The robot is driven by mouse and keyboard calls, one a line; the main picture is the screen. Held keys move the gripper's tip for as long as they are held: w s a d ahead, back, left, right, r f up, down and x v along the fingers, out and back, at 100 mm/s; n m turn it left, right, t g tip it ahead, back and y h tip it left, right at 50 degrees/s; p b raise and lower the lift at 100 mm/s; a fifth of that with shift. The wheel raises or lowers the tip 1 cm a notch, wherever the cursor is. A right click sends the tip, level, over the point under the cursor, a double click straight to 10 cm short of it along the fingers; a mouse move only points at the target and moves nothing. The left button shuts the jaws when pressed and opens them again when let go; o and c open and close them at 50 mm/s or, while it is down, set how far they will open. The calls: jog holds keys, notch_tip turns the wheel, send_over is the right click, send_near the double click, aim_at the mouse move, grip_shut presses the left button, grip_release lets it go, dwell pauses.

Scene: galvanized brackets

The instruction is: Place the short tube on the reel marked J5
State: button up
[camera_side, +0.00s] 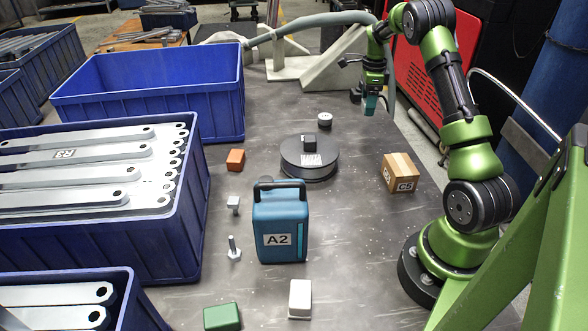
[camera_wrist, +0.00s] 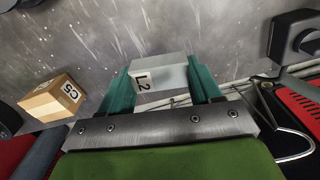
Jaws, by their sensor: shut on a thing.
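My gripper (camera_side: 370,102) hangs at the upper right in the side view, above the back of the table and apart from the reel. In the wrist view its teal fingers (camera_wrist: 160,76) are shut on a light grey, block-like piece (camera_wrist: 158,70) marked L2. I cannot tell whether this piece is hollow. A low, dark round reel (camera_side: 309,166) lies mid-table with a pale label too small to read. A small dark block (camera_side: 310,141) stands on its top. A small short cylinder (camera_side: 324,120), dark with a pale top, stands behind the reel.
A box marked C5 (camera_side: 401,173) stands right of the reel; the wrist view shows it too (camera_wrist: 52,98). A blue A2 canister (camera_side: 281,220) stands in front. An orange block (camera_side: 236,160) is left. Blue crates (camera_side: 150,95) line the left side. Table right of the canister is clear.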

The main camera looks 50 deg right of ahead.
jog(key=w+a+r+n, duration=0.1)
jog(key=a+r, duration=0.4)
jog(key=a, duration=0.3)
jog(key=w+a+r+n, duration=0.1)
jog(key=a+r+n, duration=0.1)
jog(key=a+r, duration=0.5)
jog(key=s+a+f+m, duration=0.1)
jog(key=s+a+f, duration=0.2)
jog(key=s+a, duration=0.4)
jog(key=s+a+f, duration=0.3)
jog(key=s+a, duration=0.3)
jog(key=a, duration=0.1)
send_over(310, 138)
jog(key=shift+s+f, duration=0.15)
jog(key=shift+f, duration=0.3)
jog(key=shift+w+f, duration=0.2)
jog(key=shift+f, duration=1.55)
